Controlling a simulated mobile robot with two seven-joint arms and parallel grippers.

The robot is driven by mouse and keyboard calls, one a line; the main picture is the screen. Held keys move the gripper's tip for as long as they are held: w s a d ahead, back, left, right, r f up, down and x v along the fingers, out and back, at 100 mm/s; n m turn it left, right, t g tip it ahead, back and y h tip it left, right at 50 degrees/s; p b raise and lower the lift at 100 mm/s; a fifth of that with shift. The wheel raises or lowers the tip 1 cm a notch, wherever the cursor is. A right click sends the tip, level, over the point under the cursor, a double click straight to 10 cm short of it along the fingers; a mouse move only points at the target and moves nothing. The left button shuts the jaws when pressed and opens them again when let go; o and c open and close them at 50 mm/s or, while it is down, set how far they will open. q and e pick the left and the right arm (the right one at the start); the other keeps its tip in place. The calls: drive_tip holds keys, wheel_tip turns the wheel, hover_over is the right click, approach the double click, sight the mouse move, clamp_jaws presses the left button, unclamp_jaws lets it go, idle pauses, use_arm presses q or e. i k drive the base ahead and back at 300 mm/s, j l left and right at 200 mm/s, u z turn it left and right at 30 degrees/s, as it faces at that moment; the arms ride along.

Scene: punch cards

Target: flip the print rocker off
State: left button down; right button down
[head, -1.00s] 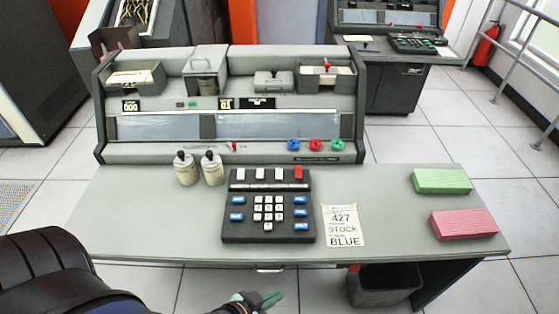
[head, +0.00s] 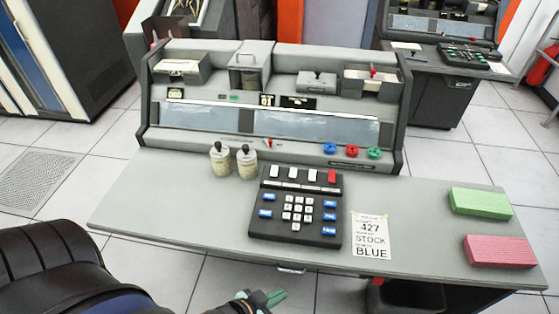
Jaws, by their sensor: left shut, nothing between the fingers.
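A dark keypad (head: 296,215) lies on the grey desk in front of the card machine. Along its top edge stands a row of rocker switches: three white ones (head: 292,174) and a red one (head: 332,176) at the right end. Their labels are too small to read, so I cannot tell which is the print rocker or how each is tilted. My left gripper (head: 274,298) shows at the bottom edge, in front of the desk's near edge and well short of the keypad. Its greenish fingers are shut and empty. My right gripper is out of view.
Two bottles (head: 233,162) stand left of the keypad. A card reading 427 STOCK BLUE (head: 370,236) lies to its right. Green (head: 480,203) and pink (head: 499,251) card stacks sit at the desk's right end. The desk's left part (head: 165,195) is clear.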

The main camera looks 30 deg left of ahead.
sight(292, 174)
drive_tip(key=u, duration=1.3)
